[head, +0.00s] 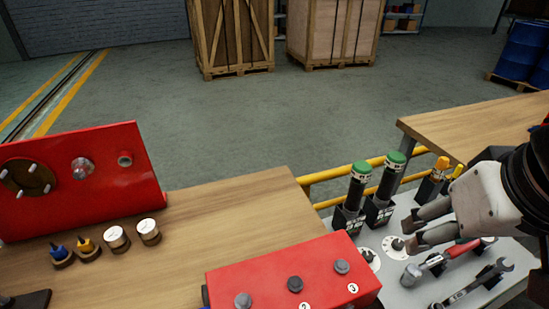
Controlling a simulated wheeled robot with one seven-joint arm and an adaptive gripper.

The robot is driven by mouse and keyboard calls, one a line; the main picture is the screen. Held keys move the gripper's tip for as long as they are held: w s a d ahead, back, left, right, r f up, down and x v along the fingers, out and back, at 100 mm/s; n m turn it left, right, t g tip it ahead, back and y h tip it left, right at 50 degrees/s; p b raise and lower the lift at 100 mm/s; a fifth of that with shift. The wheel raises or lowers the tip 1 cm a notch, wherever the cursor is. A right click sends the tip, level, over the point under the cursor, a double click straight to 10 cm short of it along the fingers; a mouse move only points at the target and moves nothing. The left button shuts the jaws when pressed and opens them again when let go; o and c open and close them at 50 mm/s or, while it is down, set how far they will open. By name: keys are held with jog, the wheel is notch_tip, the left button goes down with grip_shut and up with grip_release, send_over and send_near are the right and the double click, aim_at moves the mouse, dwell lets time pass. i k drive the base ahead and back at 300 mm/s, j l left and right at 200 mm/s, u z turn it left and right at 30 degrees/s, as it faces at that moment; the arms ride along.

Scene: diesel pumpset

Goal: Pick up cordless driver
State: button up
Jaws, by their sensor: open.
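My gripper (413,229) is at the right in the head view, above the grey tool surface (400,287). Its two light grey fingers point left and are apart, with nothing seen between them. I cannot make out the cordless driver with certainty. A yellow-topped tool (439,164) stands in a black holder behind the gripper, and a dark shape (487,154) is partly hidden by my wrist.
Two green-capped cylinders (361,173) (395,162) stand upright left of the gripper. A red box (295,272) is on the wooden table (225,225). A yellow rail (330,172) runs behind.

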aim_at(396, 161)
jog(key=k+j+z, duration=0.3)
jog(key=z, duration=0.2)
jog(key=k+j+z, duration=0.2)
jog(key=z, duration=0.3)
jog(key=k+l, duration=0.05)
jog(key=k, duration=0.05)
